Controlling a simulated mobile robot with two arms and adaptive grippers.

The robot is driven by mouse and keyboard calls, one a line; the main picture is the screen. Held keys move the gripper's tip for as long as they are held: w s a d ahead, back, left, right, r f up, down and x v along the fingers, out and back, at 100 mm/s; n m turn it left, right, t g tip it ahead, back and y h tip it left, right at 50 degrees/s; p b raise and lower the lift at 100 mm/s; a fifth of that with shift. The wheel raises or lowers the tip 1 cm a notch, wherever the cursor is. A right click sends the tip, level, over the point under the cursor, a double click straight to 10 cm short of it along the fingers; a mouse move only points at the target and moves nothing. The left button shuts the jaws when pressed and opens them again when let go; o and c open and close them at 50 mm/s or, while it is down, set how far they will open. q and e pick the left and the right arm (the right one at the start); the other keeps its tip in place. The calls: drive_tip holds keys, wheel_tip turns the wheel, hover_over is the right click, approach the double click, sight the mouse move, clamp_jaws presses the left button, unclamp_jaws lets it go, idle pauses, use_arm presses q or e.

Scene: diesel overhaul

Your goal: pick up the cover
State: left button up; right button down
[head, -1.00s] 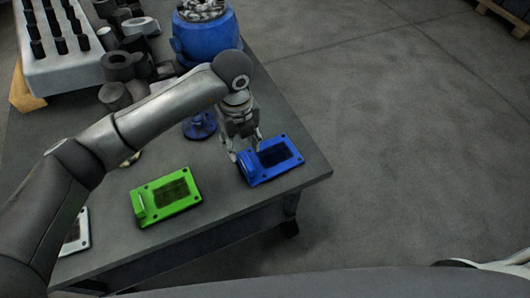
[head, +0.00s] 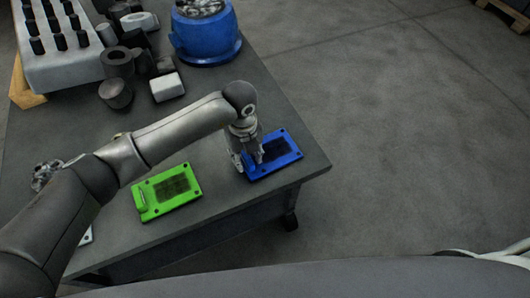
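A blue rectangular cover (head: 281,152) with a dark mesh panel lies flat near the table's right corner. A green cover (head: 172,190) of the same shape lies to its left, and a pale one (head: 87,237) is mostly hidden behind my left arm. My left gripper (head: 252,163) points down at the left end of the blue cover, its fingers around or beside the raised part there. Whether the fingers touch or close on it I cannot tell. My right gripper is not in view.
A blue drum (head: 204,40) holding metal pieces stands at the back. Dark cylinders (head: 117,63) and a white block (head: 167,87) lie left of it, near a pale rack (head: 70,60) with black pegs. Bare table lies around the covers; open floor is to the right.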

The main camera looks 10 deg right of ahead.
use_arm(q)
clamp_jaws()
drive_tip(key=shift+r, duration=0.15)
